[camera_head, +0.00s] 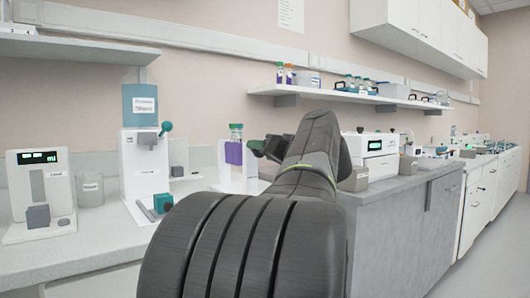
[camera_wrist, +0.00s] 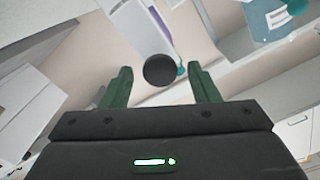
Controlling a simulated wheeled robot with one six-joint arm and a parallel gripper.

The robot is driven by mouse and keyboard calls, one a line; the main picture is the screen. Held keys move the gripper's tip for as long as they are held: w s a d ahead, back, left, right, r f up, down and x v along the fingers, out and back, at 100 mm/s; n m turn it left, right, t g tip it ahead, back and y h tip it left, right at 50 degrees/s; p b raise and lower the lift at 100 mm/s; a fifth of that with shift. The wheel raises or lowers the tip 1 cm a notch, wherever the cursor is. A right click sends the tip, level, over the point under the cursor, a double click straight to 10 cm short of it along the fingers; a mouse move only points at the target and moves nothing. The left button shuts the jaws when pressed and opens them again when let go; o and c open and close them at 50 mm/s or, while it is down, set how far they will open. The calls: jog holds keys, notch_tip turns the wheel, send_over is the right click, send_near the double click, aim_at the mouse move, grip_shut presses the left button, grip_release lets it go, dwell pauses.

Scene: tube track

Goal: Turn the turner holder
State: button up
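A white stand (camera_head: 237,175) with a purple block (camera_head: 233,153) and a teal-capped tube (camera_head: 236,131) is on the counter, just left of my gripper (camera_head: 264,147). I cannot tell for sure which part is the turner holder. In the wrist view my gripper (camera_wrist: 162,88) has its two green fingers spread apart. A dark round knob (camera_wrist: 160,70) shows between and beyond the fingertips, with a bit of teal behind it. The fingers do not appear to touch it. Its lower part and mount are hidden or unclear.
A white machine with a teal-knobbed lever (camera_head: 166,127) and blue container (camera_head: 140,105) stands left of the stand. A display device (camera_head: 41,185) is at far left. A shelf (camera_head: 340,95) with bottles hangs above. A grey-sided counter (camera_head: 400,235) is on the right.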

jog(key=p+v, duration=0.2)
jog(key=v, duration=1.2)
jog(key=shift+p, duration=0.35)
jog(key=b+x, duration=0.2)
jog(key=x, duration=1.2)
jog(key=shift+b, duration=0.35)
jog(key=shift+d, duration=0.1)
